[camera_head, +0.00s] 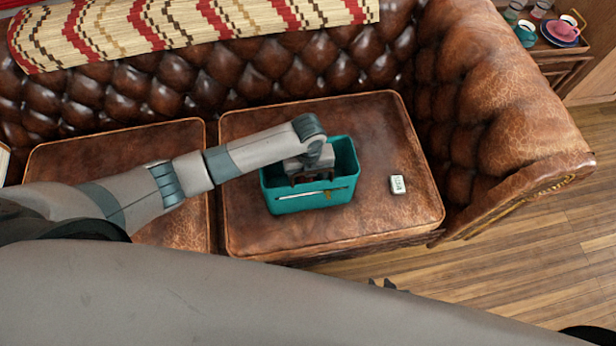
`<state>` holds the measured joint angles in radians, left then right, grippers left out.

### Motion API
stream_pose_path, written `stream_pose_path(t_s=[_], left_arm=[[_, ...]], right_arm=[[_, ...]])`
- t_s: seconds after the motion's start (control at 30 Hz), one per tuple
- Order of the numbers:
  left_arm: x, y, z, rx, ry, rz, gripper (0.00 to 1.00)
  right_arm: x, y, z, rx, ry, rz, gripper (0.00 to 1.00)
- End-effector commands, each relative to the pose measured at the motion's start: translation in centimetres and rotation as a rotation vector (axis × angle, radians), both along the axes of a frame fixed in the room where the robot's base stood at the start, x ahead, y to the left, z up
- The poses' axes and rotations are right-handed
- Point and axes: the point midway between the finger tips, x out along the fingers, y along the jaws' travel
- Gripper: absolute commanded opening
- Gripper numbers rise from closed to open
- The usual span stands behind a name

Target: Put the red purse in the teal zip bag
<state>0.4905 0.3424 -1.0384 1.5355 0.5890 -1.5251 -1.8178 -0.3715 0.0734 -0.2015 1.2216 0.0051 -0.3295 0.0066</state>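The teal zip bag (312,203) stands upright with its top open on the right seat cushion of the sofa. A pale zip line runs across its front. The red purse is not visible; the bag's inside is mostly hidden by the gripper and shadow. Small dark tips, seemingly of my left gripper (382,284), show past my large grey arm link in front; the rest is hidden.
A small white box (397,184) lies on the cushion (405,225) right of the bag. The tufted brown sofa back and right armrest (500,110) rise around the seat. A striped blanket (190,25) lies over the back. A side table with cups stands at upper right.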

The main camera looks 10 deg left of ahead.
Motion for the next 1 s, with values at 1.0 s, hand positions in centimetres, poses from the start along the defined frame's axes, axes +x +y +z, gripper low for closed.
stream_pose_path(t_s=[1.0], left_arm=[[0.1, -0.1, 12.7, -0.001, -0.002, 0.0, 0.61]], right_arm=[[0.3, 0.6, 0.4, 0.01, -0.033, 0.006, 0.31]])
